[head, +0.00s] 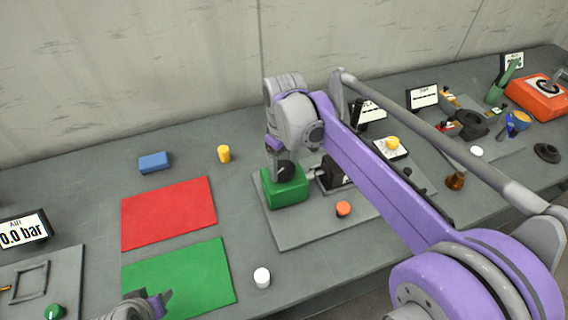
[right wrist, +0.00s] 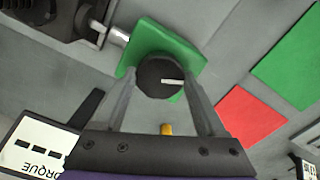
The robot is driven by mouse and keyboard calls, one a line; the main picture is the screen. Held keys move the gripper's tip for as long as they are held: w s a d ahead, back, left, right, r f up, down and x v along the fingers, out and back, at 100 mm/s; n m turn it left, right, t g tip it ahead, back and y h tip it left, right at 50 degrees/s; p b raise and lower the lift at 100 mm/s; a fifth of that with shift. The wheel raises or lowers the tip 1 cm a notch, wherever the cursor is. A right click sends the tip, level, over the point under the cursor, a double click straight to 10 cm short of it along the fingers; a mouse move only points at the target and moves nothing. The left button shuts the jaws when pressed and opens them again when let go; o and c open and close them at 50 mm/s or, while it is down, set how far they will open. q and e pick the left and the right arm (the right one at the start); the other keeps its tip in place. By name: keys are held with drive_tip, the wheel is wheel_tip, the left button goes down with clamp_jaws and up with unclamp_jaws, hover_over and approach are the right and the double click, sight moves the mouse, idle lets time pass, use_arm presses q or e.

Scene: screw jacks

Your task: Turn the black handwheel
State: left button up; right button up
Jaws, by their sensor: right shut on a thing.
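The black handwheel (right wrist: 160,77) has a white line on its face and sits against a green block (right wrist: 165,45). In the head view the green block (head: 288,192) stands on a grey plate (head: 290,230). My right gripper (right wrist: 160,88) is shut on the handwheel, with one finger on each side of it. In the head view my right gripper (head: 284,170) is over the block and largely hides the wheel. My left gripper (head: 158,303) is only partly in view at the bottom edge, and its jaws are unclear.
A red mat (head: 170,213) and a green mat (head: 180,280) lie left of the plate. A blue block (head: 154,162), a yellow cylinder (head: 224,154) and a white cylinder (head: 262,277) stand nearby. An orange button (head: 343,209) is on the plate. Several devices crowd the right.

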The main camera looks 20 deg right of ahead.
drive_tip(key=m, duration=0.4)
drive_tip(key=shift+m, duration=0.4)
drive_tip(key=m, duration=0.3)
drive_tip(key=shift+m, duration=0.3)
drive_tip(key=m, duration=0.4)
drive_tip(key=shift+m, duration=2.2)
drive_tip(key=o, duration=1.3)
drive_tip(key=shift+r, duration=0.1)
